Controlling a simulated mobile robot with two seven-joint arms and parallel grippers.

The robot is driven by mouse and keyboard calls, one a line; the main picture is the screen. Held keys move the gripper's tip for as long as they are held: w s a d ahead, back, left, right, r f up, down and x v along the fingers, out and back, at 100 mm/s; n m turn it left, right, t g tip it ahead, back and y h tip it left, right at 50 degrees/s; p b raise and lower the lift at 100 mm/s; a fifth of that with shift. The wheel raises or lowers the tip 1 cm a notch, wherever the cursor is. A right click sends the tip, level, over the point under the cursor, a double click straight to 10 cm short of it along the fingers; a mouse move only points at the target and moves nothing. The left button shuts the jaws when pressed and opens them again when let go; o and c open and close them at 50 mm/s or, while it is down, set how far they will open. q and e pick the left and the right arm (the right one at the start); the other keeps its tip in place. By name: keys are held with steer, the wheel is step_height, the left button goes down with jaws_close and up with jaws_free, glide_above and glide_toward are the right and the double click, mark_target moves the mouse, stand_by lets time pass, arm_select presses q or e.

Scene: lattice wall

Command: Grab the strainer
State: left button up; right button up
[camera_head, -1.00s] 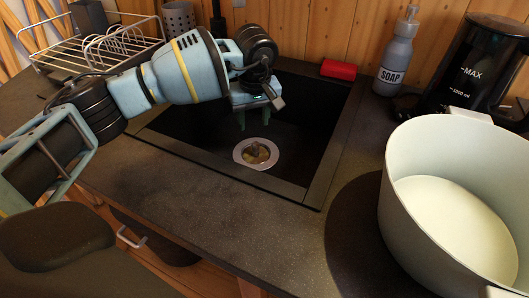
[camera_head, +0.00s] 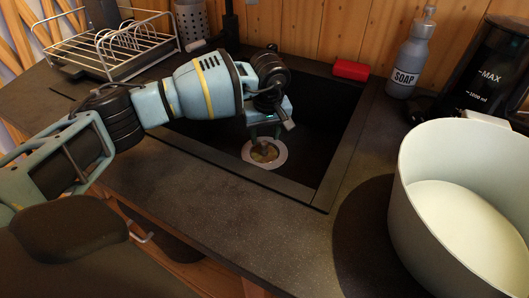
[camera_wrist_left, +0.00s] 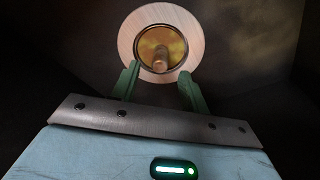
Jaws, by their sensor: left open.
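The strainer (camera_head: 265,152) is a round piece with a pale rim and a yellowish middle, in the bottom of the dark sink (camera_head: 318,135). In the left wrist view the strainer (camera_wrist_left: 160,42) shows a small knob at its centre, just beyond the fingertips. My left gripper (camera_head: 264,137) reaches down into the sink above the strainer. In the left wrist view its two green fingers (camera_wrist_left: 158,78) are apart with nothing between them, pointing toward the knob. Whether they touch the strainer I cannot tell. My right gripper is not in view.
A large white pot (camera_head: 425,205) stands on the counter (camera_head: 255,220) at the right. A soap bottle (camera_head: 411,55), a red sponge-like block (camera_head: 350,69) and a dark jug (camera_head: 490,80) stand behind. A wire dish rack (camera_head: 110,45) is at the back left.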

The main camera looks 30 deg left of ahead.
mark_target(265, 143)
arm_select(q)
step_height(265, 143, down, 2)
steer(key=shift+w+a+f, duration=0.1)
steer(key=shift+f, duration=0.1)
steer(key=shift+c, duration=0.4)
jaws_close()
steer(key=shift+r, duration=0.1)
step_height(265, 143, up, 10)
stand_by(0.3)
